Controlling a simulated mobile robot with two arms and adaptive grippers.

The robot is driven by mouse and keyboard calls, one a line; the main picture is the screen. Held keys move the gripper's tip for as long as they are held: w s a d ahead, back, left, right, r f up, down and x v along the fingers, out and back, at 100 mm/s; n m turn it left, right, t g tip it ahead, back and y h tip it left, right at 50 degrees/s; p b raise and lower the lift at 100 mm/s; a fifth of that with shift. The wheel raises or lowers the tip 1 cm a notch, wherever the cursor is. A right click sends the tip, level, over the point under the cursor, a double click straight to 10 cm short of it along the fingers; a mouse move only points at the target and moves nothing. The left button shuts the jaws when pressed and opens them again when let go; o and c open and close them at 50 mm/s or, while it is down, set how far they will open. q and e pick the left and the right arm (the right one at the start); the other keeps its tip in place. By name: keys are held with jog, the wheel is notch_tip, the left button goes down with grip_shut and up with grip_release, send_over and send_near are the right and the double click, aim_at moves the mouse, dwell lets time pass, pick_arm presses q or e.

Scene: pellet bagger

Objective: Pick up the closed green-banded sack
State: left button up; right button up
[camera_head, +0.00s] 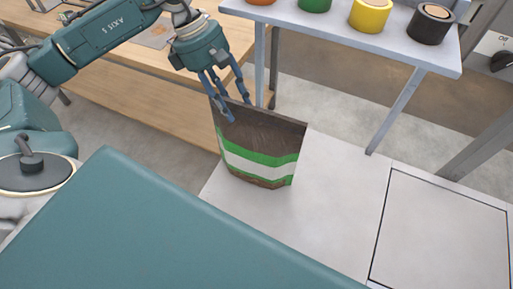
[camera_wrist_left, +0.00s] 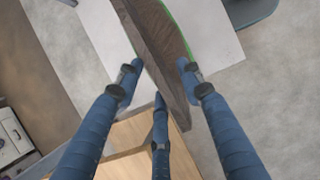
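The green-banded sack (camera_head: 262,150) is brown with green and white bands low on its front. It stands upright on a pale white surface (camera_head: 335,190), its top edge flat and closed. My left gripper (camera_head: 238,108) is at the sack's upper left corner, with fingers on either side of the top edge. In the left wrist view the sack's top edge (camera_wrist_left: 160,50) runs between the two spread side fingers (camera_wrist_left: 158,70), and the third finger is below. The fingers are close to the sack; firm contact cannot be seen. My right gripper is not in view.
A grey raised shelf (camera_head: 340,33) with orange, green, yellow and black rolls stands behind the sack, its leg (camera_head: 395,110) to the right. A wooden bench (camera_head: 135,95) is at the left. A square outlined panel (camera_head: 440,230) at the right is clear.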

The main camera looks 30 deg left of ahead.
aim_at(257, 116)
pick_arm(q)
jog(key=shift+w+d, duration=0.1)
jog(key=shift+d, duration=0.6)
jog(key=d+p, duration=0.1)
jog(key=d, duration=0.2)
jog(key=d+p, duration=0.1)
jog(key=d, duration=0.1)
jog(key=shift+w+f+p, duration=0.2)
jog(key=shift+f+p, duration=0.1)
jog(key=shift+p, duration=0.05)
jog(key=shift+f, duration=0.2)
jog(key=shift+a, duration=0.15)
jog(key=shift+f, duration=0.1)
jog(key=shift+f+b, duration=0.2)
jog(key=shift+b, duration=0.35)
